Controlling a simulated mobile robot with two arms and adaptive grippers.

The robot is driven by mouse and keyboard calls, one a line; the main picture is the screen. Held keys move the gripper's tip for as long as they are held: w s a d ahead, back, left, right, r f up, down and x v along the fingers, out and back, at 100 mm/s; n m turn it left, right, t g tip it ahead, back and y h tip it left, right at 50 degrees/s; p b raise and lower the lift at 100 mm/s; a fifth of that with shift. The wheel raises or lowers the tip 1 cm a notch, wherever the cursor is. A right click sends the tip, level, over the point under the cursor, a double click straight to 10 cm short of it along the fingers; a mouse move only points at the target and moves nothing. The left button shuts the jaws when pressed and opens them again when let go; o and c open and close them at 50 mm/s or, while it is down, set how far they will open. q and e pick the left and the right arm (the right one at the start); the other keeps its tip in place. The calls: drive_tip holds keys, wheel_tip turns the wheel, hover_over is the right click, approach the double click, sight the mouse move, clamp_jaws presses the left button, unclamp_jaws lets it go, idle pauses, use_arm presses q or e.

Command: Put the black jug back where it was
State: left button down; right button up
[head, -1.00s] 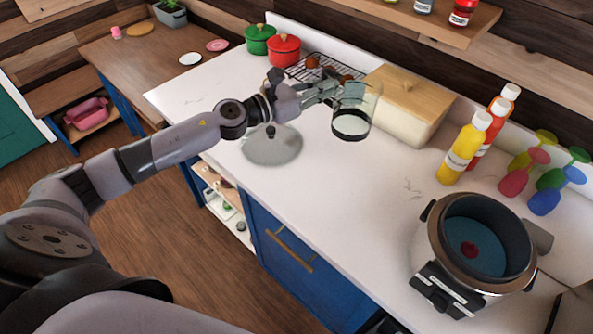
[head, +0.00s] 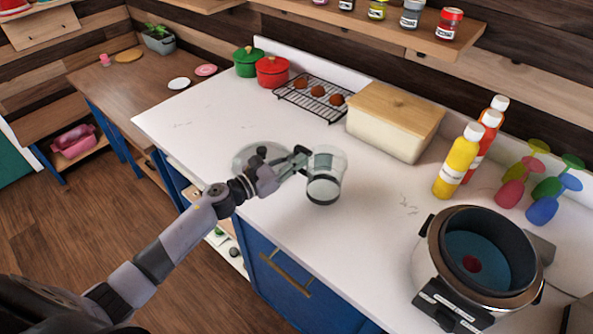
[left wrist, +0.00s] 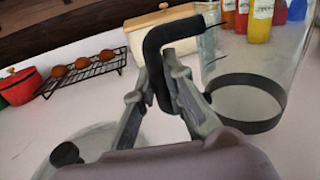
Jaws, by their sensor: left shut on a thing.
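The black jug (head: 326,164) is a clear vessel with a black band near its base and a black handle. In the head view it is upright over the near middle of the white counter. My left gripper (head: 303,156) is shut on its handle. In the left wrist view the fingers (left wrist: 178,88) close around the black handle (left wrist: 152,62), with the clear jug body (left wrist: 262,60) to the right. I cannot tell whether its base touches the counter. My right gripper is not in view.
A glass lid (head: 248,157) lies left of the jug, partly behind my gripper. A wire rack (head: 292,98) with brown balls and a wood-lidded bin (head: 385,133) stand behind. Bottles (head: 456,163), goblets (head: 512,184) and a cooker (head: 432,262) are to the right. The counter (head: 355,235) in front is clear.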

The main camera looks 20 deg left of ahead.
use_arm(q)
wheel_tip(320, 180, down, 4)
drive_tip(key=shift+r, duration=0.1)
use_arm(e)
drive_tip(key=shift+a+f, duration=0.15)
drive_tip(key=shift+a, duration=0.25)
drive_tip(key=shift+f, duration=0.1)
use_arm(q)
drive_tip(key=shift+f+b, duration=0.3)
drive_tip(key=shift+b, duration=0.15)
drive_tip(key=c, duration=2)
unclamp_jaws()
drive_tip(key=shift+r, duration=0.1)
drive_tip(key=o, duration=0.3)
drive_tip(key=shift+o, duration=0.2)
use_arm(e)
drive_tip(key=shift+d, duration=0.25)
